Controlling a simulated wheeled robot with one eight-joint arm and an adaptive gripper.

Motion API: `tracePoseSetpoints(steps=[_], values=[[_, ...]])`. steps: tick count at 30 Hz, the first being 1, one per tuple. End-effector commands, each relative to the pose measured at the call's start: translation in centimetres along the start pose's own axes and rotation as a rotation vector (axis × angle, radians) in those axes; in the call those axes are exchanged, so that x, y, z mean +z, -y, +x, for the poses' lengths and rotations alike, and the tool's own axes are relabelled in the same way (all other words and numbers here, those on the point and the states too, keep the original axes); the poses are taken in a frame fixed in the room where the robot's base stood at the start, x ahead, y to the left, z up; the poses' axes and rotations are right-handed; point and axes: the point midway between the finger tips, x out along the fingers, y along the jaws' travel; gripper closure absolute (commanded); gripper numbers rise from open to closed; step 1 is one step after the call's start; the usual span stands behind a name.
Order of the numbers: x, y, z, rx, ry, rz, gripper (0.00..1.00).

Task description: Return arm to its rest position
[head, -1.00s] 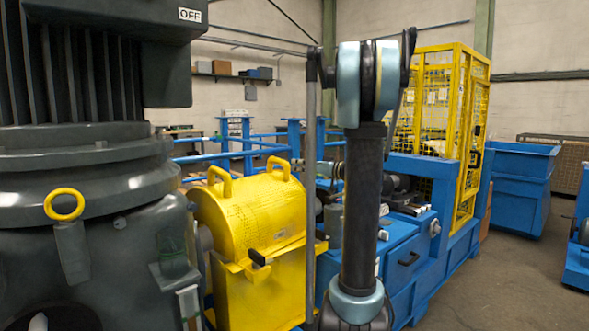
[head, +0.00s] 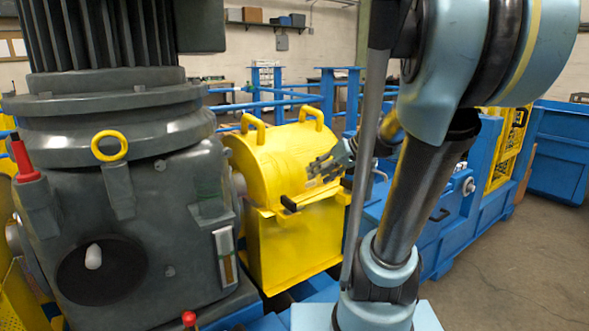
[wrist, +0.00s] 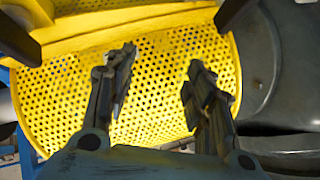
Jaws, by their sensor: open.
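My gripper (head: 322,164) is open and empty. In the head view its fingers point left, in front of the right part of the yellow chain guard (head: 290,240). In the wrist view the two dark, spread fingers of the gripper (wrist: 161,66) stand before the guard's perforated yellow face (wrist: 175,110), with nothing between them. I cannot tell whether the fingertips touch the guard. My arm is bent, its large light-blue and black links filling the right-centre of the head view and hiding part of the scene behind.
A large dark grey motor and gearbox (head: 130,190) stands close to the guard's left. The guard has two yellow handles (head: 253,130) and a black latch (head: 296,205) on its front. A blue machine bench (head: 480,230) lies right. Open floor (head: 545,235) shows at the lower right.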

Motion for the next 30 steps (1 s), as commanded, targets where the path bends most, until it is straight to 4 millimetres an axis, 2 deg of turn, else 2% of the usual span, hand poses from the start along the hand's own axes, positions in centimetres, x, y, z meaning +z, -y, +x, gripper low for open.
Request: tracePoseSetpoints(steps=[1,8,12,18,24,30], values=[[1.9,0.3,0.0,0.025,0.039,0.017,0.51],[9.8,0.1,-0.5,0.173,0.198,0.112,0.51],[14.4,-0.7,-1.2,0.282,0.275,0.167,0.51],[20.2,-2.3,-2.7,0.452,0.355,0.238,0.51],[23.7,-3.7,-4.0,0.578,0.390,0.284,0.51],[24.7,-4.2,-4.4,0.621,0.397,0.298,0.51]])
